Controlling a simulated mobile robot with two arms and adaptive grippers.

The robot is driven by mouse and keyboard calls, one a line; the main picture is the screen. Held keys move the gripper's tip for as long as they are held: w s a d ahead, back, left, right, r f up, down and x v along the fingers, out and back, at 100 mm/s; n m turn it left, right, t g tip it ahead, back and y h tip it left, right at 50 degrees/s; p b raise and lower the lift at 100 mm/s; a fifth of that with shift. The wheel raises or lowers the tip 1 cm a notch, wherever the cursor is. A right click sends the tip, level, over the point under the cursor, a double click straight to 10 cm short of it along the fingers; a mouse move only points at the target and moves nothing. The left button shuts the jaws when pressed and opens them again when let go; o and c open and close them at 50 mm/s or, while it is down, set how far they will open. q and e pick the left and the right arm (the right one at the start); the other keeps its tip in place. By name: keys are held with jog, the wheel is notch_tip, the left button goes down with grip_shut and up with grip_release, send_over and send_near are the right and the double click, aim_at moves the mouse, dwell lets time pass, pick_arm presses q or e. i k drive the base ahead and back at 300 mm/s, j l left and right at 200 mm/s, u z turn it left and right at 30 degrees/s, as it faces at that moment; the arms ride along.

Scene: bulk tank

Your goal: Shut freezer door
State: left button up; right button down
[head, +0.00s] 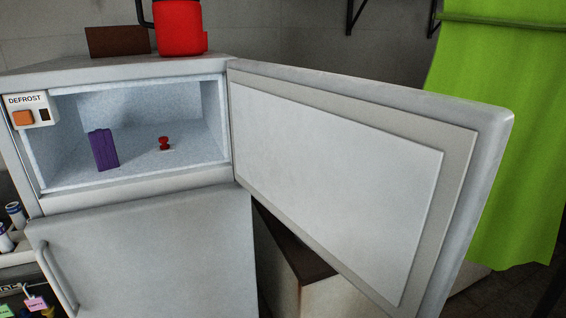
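The freezer door (335,170) is white and stands wide open, hinged at the right edge of the freezer compartment. It swings out toward me and to the right, with its inner panel facing me. The freezer compartment (190,110) is open at upper left. Inside it stand a purple box (103,150) and a small red item (165,144). Neither of my grippers shows in the head view.
The lower fridge door (150,255) is shut. A red container (178,27) and a brown box (117,42) sit on top. A DEFROST switch box (30,110) is at the compartment's left. A green curtain (505,130) hangs behind the door's outer edge.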

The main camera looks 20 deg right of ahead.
aim_at(390, 185)
jog(key=l+u, duration=0.95)
jog(key=k+l, duration=0.1)
jog(key=l, duration=0.3)
jog(key=k+l+u, duration=0.1)
jog(key=l, duration=0.25)
jog(key=k+l, duration=0.15)
jog(key=l, duration=0.25)
jog(key=k+l+u, duration=0.1)
jog(key=l, duration=0.3)
jog(key=k+l, duration=0.2)
jog(key=l, duration=0.15)
jog(key=l+u, duration=0.25)
